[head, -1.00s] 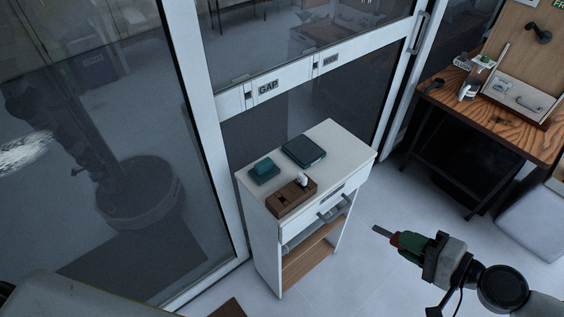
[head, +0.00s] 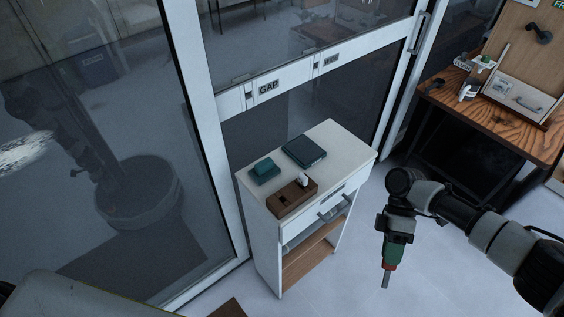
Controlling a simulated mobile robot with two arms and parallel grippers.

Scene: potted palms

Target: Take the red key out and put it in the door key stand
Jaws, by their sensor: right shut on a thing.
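My right gripper (head: 394,238) is shut on a green piece with a red band and a thin grey shaft (head: 389,262). The shaft points down, above the floor to the right of the white cabinet (head: 325,141). I cannot tell if this is the red key. A brown wooden block (head: 291,200) with dark openings, possibly the door key stand, sits on the cabinet's front edge. A small white piece (head: 303,179) stands up in it. The right gripper is apart from the block. My left gripper is not in view.
A teal piece (head: 264,170) and a dark flat box (head: 304,151) lie on the cabinet. Its drawer has a handle (head: 334,208). A glass wall with a white frame (head: 204,140) stands behind. A wooden table (head: 498,118) is at right. Floor between is clear.

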